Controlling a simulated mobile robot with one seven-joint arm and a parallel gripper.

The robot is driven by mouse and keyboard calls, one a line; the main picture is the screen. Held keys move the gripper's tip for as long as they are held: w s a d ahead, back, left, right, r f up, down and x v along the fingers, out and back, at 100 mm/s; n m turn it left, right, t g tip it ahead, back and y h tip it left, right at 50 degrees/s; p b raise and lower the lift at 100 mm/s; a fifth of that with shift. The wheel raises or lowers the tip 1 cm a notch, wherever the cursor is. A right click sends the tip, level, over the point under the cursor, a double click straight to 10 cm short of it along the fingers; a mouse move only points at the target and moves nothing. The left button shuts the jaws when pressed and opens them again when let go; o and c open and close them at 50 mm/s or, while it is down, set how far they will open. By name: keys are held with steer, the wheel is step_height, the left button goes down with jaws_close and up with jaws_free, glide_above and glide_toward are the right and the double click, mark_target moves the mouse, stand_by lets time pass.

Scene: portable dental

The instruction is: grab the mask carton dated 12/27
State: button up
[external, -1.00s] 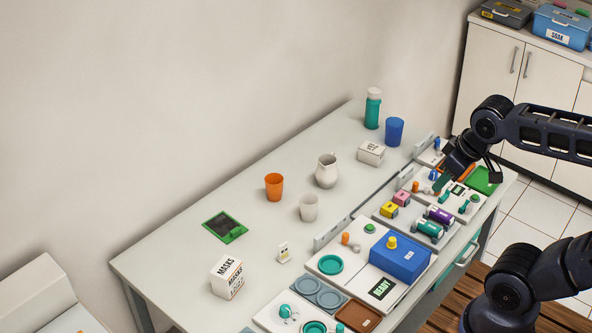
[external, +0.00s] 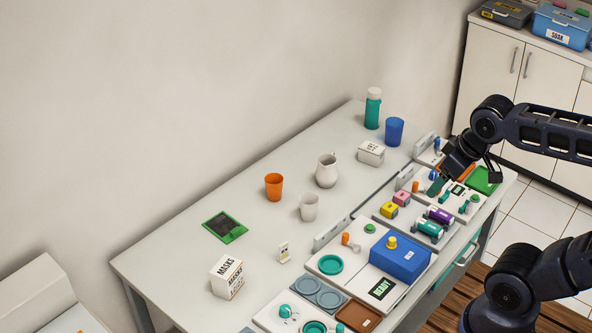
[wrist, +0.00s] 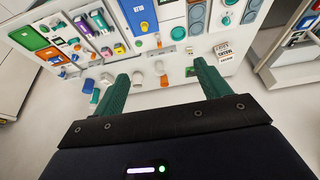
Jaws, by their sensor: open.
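A white mask carton (external: 227,278) with "MASKS" printed on it stands near the front left of the long table. It also shows at the right in the wrist view (wrist: 223,51). A second white carton (external: 371,153) with small dark print lies farther back, near the blue cup. I cannot read a date on either. My gripper (wrist: 160,76) is open and empty, its two teal fingers apart. In the external view it hangs over the right end of the table, far from the "MASKS" carton.
The table (external: 170,255) also holds an orange cup (external: 274,187), a white pitcher (external: 327,171), a pale cup (external: 309,207), a teal bottle (external: 373,108), a blue cup (external: 394,132) and a green-framed tablet (external: 225,227). Trays and a blue box (external: 400,258) line the near side.

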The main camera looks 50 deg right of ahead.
steer(key=w+a+m+g, duration=0.1)
steer(key=w+a+m, duration=0.35)
steer(key=w, duration=0.95)
steer(key=m+g, duration=0.4)
steer(key=m, duration=0.7)
glide_above(224, 268)
step_height(224, 268, down, 27)
steer(key=shift+s+d+f, duration=0.1)
steer(key=shift+s+f, duration=0.05)
steer(key=shift+f, duration=0.45)
step_height(224, 268, down, 5)
steer(key=shift+d+f, duration=0.15)
steer(key=shift+f, duration=1.2)
steer(key=shift+d+f, duration=0.1)
steer(key=shift+f, duration=1.2)
steer(key=c, duration=1.1)
steer(key=shift+o, duration=0.2)
steer(key=shift+r, duration=0.1)
